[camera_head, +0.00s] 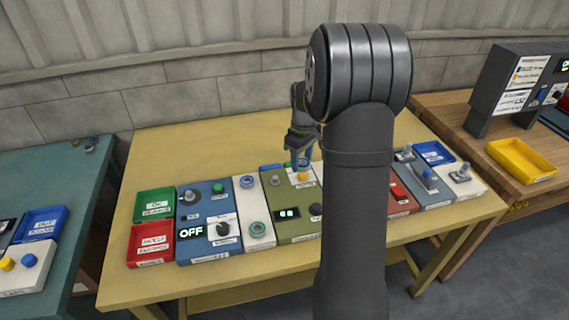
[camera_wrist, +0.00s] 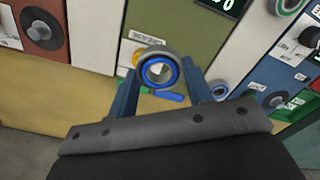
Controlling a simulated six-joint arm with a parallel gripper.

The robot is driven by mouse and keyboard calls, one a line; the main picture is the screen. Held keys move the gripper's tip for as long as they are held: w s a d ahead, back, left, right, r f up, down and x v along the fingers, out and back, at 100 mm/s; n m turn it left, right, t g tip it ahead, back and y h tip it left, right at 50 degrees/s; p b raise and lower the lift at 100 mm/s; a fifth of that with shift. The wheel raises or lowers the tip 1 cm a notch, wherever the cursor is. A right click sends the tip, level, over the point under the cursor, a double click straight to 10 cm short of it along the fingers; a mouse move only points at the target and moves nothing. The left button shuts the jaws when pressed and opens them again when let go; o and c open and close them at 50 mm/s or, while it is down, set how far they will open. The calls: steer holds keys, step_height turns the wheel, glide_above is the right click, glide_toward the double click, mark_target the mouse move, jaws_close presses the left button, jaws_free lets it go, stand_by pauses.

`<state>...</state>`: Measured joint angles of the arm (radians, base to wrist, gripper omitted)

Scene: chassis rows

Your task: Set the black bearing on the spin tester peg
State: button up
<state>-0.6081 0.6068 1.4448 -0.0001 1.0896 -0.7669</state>
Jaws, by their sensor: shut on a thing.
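My gripper (camera_head: 302,148) is shut on a bearing (camera_wrist: 160,70) and holds it over the back of the green unit (camera_head: 292,202). In the wrist view this bearing has a grey outer ring and a blue inner ring, not a plainly black look. A yellow part (camera_head: 303,176) shows just below it in the head view. Whether they touch is unclear. The labels are too small to tell for sure which unit is the spin tester. A blue unit (camera_head: 222,214) with an OFF display carries a dark knob, a green button and a grey post (camera_head: 190,194).
A white unit (camera_head: 262,243) between the blue and green ones holds a green-ringed bearing (camera_head: 256,229) and another round part (camera_head: 247,182). Green (camera_head: 154,192) and red (camera_head: 130,258) bins stand at left. My arm hides part of the right side. The table's front strip is clear.

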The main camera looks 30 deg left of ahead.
steer(key=shift+w+d+r, duration=0.2)
steer(key=shift+d+r, duration=0.45)
steer(key=shift+d, duration=0.3)
steer(key=shift+s+a+r, duration=0.1)
steer(key=shift+a, duration=0.1)
steer(key=s+a+n, duration=0.1)
steer(key=s+a, duration=0.6)
steer(key=a, duration=0.3)
steer(key=s+a+f+n, duration=0.1)
steer(key=s+a+n, duration=0.1)
steer(key=s+a, duration=0.5)
steer(key=s+a+f+n, duration=0.1)
steer(key=s+a, duration=0.6)
steer(key=a, duration=0.5)
steer(key=shift+s+a+f, duration=0.15)
steer(key=shift+a+f, duration=0.05)
steer(key=shift+a, duration=0.2)
steer(key=shift+s+a+f, duration=0.15)
steer(key=shift+s+f, duration=0.05)
steer(key=shift+f, duration=3.85)
steer(key=o, duration=1.1)
